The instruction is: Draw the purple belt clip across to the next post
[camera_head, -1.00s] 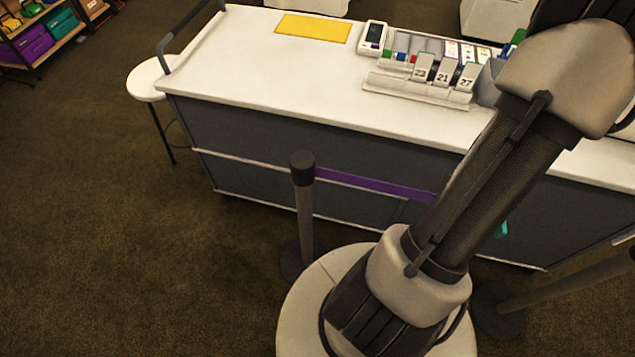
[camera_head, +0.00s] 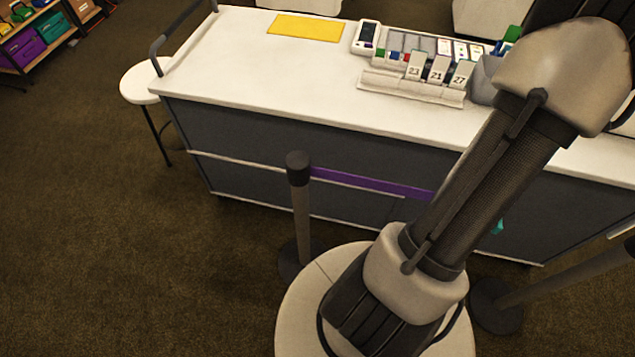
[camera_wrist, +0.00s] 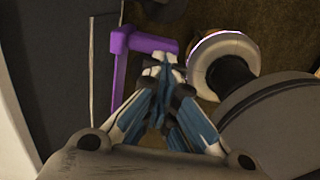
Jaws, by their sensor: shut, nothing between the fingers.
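The purple belt (camera_head: 372,183) runs from a dark-topped post (camera_head: 299,205) in the head view to the right, in front of the counter, until my arm hides it. In the wrist view a purple clip (camera_wrist: 150,43) lies just beyond my fingertips, with a purple strip (camera_wrist: 119,78) running from its left end. My gripper (camera_wrist: 163,66) is shut and empty close to the clip; I cannot tell whether they touch.
The grey counter (camera_head: 300,152) with a white top stands behind the belt. On it are a yellow mat (camera_head: 305,28), a card reader (camera_head: 367,36) and numbered tags (camera_head: 438,70). A white stool (camera_head: 139,84) stands at its left end. Brown carpet at left is clear.

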